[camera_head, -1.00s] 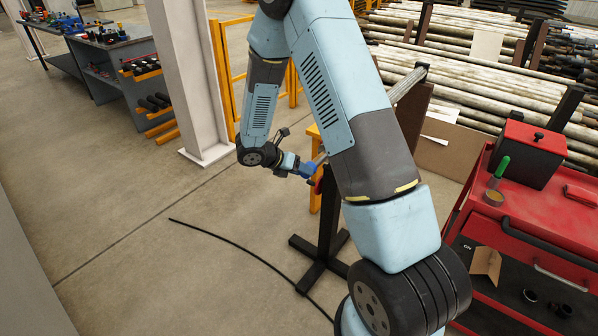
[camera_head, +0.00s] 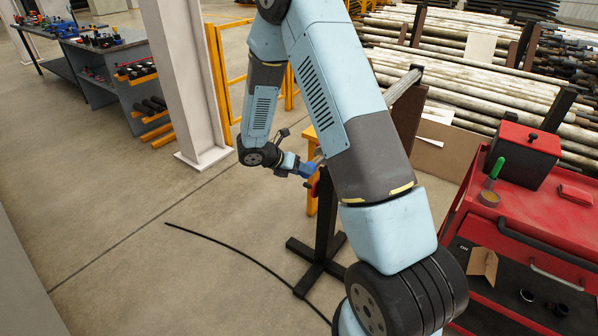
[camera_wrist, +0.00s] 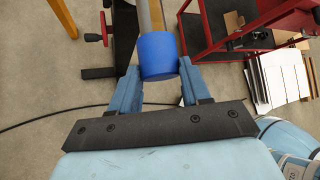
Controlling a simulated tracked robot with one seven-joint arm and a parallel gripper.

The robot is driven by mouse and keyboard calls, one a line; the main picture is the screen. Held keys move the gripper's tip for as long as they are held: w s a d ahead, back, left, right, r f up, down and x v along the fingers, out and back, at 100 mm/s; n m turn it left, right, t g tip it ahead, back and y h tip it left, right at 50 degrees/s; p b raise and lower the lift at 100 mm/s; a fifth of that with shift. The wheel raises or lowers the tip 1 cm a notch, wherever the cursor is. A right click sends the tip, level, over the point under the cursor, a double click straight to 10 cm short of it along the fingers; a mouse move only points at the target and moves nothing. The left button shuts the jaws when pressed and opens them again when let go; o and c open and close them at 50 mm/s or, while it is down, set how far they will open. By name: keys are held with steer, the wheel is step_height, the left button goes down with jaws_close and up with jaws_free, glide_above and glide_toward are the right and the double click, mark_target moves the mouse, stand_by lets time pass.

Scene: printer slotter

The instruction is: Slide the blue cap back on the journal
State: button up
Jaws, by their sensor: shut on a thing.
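The blue cap (camera_wrist: 157,54) is between the two fingers of my gripper (camera_wrist: 158,70), which is shut on it. In the wrist view the cap is in line with the grey journal (camera_wrist: 150,14) and at its near end. The journal seems to enter the cap, but how far cannot be told. In the head view the cap (camera_head: 308,169) is small, at my gripper (camera_head: 305,170), beside the black stand. My arm hides much of the journal there; its far part (camera_head: 402,86) shows behind the arm.
A black stand (camera_head: 325,225) with a red handle (camera_wrist: 93,38) is close by my gripper. A red tool cart (camera_head: 500,225) is at the right. A black cable (camera_head: 235,246) lies on the floor. Racked pipes (camera_head: 460,75) are behind. Open floor is at the left.

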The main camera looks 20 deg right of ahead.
steer(key=shift+w+d, duration=0.4)
steer(key=shift+d, duration=0.15)
stand_by(0.8)
steer(key=o, duration=1.1)
steer(key=v, duration=1.3)
steer(key=s+d+r+m+y, duration=0.2)
steer(key=s+d+r+m, duration=0.1)
steer(key=s+r+m, duration=0.5)
steer(key=s+d+r+m+y, duration=0.2)
steer(key=s+d+r+m, duration=0.3)
steer(key=r, duration=0.6)
steer(key=s+a+r+m+t+y, duration=0.1)
steer(key=s+r+m+t+y, duration=0.3)
steer(key=s+r+m, duration=0.4)
steer(key=s+m+y, duration=0.1)
steer(key=s+m, duration=0.5)
steer(key=s, duration=0.3)
steer(key=shift+y, duration=0.3)
